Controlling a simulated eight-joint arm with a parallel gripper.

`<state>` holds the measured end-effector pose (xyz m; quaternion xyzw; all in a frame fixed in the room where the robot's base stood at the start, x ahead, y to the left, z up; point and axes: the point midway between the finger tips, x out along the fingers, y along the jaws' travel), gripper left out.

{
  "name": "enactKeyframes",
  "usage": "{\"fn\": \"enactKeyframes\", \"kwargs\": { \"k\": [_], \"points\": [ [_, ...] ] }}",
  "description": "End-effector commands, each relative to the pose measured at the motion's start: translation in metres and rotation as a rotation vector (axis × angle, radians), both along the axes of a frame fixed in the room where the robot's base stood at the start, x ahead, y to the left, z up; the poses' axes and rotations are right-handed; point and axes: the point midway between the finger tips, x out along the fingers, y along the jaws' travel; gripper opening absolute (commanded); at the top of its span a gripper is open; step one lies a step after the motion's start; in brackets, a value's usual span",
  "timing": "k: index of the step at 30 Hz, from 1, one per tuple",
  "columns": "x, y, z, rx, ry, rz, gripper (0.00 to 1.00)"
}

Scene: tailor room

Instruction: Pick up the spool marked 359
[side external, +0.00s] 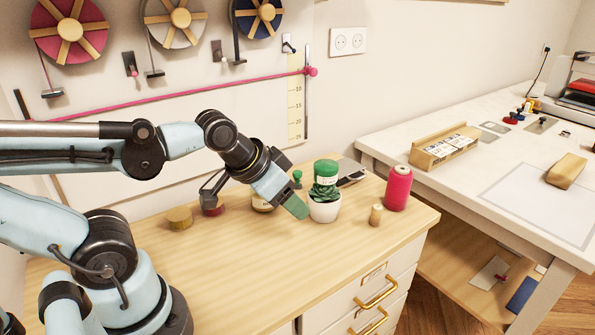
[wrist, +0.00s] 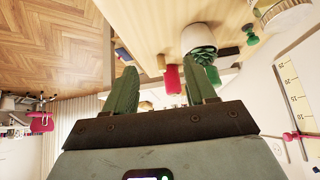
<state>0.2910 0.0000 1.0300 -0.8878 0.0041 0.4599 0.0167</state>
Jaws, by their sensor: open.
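No number is readable on any spool, so I cannot tell which is marked 359. A green spool (side external: 326,170) with a white label stands upright behind the potted succulent (side external: 324,208), which hides its lower part. A pink-red spool (side external: 398,189) stands upright at the right of the wooden worktop; a pink-red shape (wrist: 172,80) between my fingers in the wrist view looks like it. My gripper (side external: 293,207) is tilted down above the worktop, left of the pot. Its green fingers (wrist: 163,82) are apart and empty. The pot (wrist: 199,38) also shows beyond one fingertip.
A cream jar (side external: 263,204) is partly behind my gripper. A small wooden spool (side external: 376,215), a cork-like piece (side external: 179,218) and a green pawn-shaped item (side external: 297,178) stand around. The front worktop (side external: 250,270) is clear. A white table (side external: 470,190) stands at right.

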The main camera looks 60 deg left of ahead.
Motion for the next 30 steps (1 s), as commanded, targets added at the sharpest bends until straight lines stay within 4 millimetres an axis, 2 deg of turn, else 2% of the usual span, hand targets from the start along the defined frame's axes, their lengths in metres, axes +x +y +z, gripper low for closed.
{"fn": "enactKeyframes", "kwargs": {
  "k": [5,16,23,30],
  "points": [
    [0.018,-0.001,0.001,0.189,0.044,-0.177,0.56],
    [0.080,-0.012,-0.010,0.804,0.218,-0.729,0.56],
    [0.119,-0.031,-0.025,1.176,0.355,-1.036,0.56],
    [0.149,-0.061,-0.047,1.552,0.541,-1.309,0.56]
  ]
}}
